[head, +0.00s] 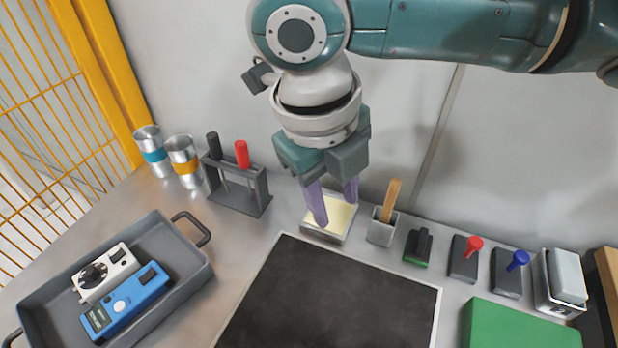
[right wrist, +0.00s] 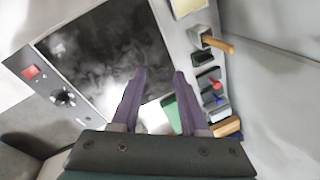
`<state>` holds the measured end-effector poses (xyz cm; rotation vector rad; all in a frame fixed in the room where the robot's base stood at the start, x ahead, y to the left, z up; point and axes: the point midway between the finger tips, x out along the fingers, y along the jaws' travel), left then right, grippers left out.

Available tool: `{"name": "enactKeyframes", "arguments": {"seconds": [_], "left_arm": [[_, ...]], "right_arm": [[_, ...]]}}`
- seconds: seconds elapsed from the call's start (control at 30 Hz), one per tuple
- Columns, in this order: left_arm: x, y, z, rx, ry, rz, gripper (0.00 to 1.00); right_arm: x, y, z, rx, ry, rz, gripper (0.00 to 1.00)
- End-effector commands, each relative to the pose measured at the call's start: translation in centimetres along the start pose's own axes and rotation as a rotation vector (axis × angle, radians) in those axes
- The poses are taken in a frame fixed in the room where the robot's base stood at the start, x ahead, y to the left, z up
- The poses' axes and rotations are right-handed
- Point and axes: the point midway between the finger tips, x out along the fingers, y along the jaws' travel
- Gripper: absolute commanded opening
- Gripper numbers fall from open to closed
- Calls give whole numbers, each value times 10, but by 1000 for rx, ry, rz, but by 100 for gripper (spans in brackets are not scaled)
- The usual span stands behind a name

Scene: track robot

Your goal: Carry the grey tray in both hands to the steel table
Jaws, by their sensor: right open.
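The grey tray (head: 195,277) lies at the lower left of the head view, with a dark handle (head: 190,229) at its far right end and another at its near left end. In it lie a white device with a black dial (head: 106,272) and a blue meter (head: 126,302). My right gripper (head: 336,208) is open and empty, pointing down by the yellow-topped block at the back, right of the tray and apart from it. In the right wrist view its two purple fingers (right wrist: 158,80) stand apart. My left gripper is not in view.
A black plate (head: 330,300) fills the middle of the worktop. Along the back stand two metal cups (head: 183,160), a rack (head: 238,185), the yellow-topped block (head: 340,217), a brush holder (head: 381,228) and several small tools. A green block (head: 520,325) is at right, a yellow fence (head: 50,120) at left.

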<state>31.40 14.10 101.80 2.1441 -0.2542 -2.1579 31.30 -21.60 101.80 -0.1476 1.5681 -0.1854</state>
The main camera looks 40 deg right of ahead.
Motion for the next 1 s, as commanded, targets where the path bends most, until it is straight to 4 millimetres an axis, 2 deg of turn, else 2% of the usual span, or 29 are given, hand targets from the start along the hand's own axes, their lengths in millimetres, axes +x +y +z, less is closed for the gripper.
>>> {"name": "enactKeyframes", "arguments": {"seconds": [0.17, 0.27, 0.6, 0.8, 1.0], "left_arm": [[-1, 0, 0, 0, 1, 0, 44], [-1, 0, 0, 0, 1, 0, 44], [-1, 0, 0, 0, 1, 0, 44], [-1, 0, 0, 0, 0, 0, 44], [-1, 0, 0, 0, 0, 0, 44]], "right_arm": [[-8, 0, 1, 0, -2, 1, 44], [-22, 1, 3, -1, -6, 1, 44], [-102, 4, 9, -8, -8, 1, 44], [-117, 4, 10, -10, -4, -1, 44], [-121, 5, 9, -9, 0, -1, 44]]}}
